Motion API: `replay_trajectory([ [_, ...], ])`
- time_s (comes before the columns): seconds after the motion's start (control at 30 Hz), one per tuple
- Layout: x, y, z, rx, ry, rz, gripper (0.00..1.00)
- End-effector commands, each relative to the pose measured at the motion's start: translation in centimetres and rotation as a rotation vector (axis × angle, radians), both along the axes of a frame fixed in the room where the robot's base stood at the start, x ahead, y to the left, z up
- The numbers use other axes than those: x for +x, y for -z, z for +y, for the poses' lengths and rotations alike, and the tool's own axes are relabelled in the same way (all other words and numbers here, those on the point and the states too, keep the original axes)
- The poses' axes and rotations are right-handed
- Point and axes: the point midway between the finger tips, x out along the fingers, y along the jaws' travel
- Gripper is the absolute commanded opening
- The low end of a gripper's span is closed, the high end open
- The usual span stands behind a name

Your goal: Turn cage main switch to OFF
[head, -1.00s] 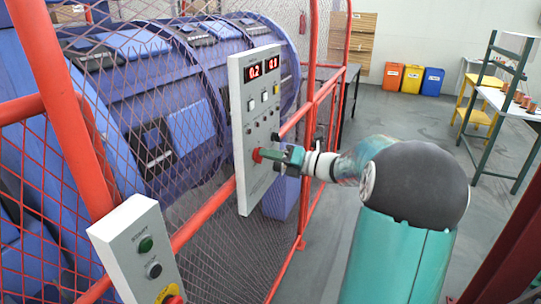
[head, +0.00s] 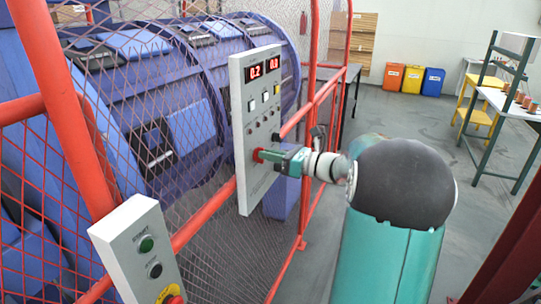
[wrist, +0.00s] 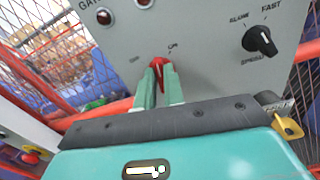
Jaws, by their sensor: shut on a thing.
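The cage main switch is a red knob (wrist: 158,63) on the grey control panel (head: 242,190). In the wrist view small labels stand above it, ON to its right and what looks like OFF to its left. My gripper (wrist: 160,76) has its two green fingers closed on either side of the knob. The knob's exact pointing direction is hard to tell, as the fingers cover its lower part. In the head view my gripper (head: 272,156) reaches the panel from the right, and only a bit of the red knob (head: 257,155) shows.
A black speed selector (wrist: 260,41) sits right of the switch. A red rail (head: 205,213) and mesh fence run beside the panel, with the blue strander cage (head: 190,120) behind. A start/stop box (head: 135,250) stands at lower left. The floor behind my arm is open.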

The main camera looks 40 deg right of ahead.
Motion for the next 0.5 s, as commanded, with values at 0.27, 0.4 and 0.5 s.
replay_trajectory([
  [0.27, -0.2, 0.01, 0.08, -0.224, 0.001, -0.132, 0.0],
  [0.4, -0.24, 0.04, 0.19, -0.338, 0.001, -0.199, 0.0],
  [0.5, -0.31, 0.05, 0.19, -0.42, 0.003, -0.247, 0.0],
])
